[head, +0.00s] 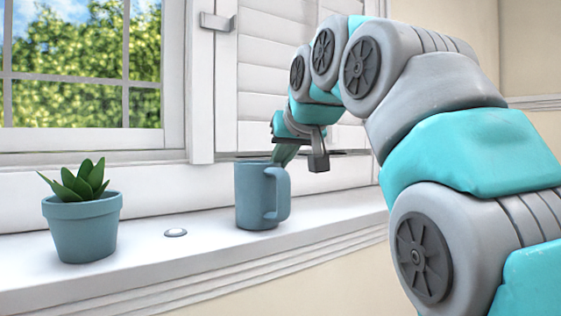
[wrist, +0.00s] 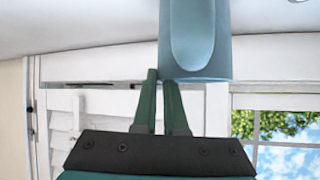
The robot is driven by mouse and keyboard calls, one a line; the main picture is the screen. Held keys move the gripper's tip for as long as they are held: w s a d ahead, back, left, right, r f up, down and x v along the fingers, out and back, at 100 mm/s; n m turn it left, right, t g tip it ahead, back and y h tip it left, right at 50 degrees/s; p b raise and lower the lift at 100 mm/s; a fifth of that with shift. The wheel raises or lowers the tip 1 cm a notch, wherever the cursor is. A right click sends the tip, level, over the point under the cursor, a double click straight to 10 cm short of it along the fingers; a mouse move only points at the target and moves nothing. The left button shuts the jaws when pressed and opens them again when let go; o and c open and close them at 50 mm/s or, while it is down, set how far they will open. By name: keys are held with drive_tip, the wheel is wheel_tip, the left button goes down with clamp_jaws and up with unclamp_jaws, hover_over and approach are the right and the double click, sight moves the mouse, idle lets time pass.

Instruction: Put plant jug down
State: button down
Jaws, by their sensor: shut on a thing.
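The plant jug (head: 256,195) is a plain blue mug-like vessel with a handle on its right side. It is upright at the window sill (head: 335,207), its base at or very close to the surface; I cannot tell whether it bears fully on it. My gripper (head: 279,158) reaches down to the jug's rim from above right and is shut on its wall. In the wrist view the jug (wrist: 205,55) shows upside down, handle towards the camera, with the two green fingertips (wrist: 160,77) at its rim. The jug's inside is hidden.
A potted succulent (head: 83,225) in a blue pot stands on the sill to the left. A small round metal disc (head: 176,232) lies between pot and jug. The window and a shutter (head: 262,60) rise behind. The sill's front edge drops off close in front.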

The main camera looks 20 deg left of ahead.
drive_tip(key=shift+f, duration=0.15)
drive_tip(key=c, duration=1)
unclamp_jaws()
drive_tip(key=shift+r, duration=0.25)
drive_tip(key=v, duration=1.2)
drive_tip(key=shift+p, duration=0.4)
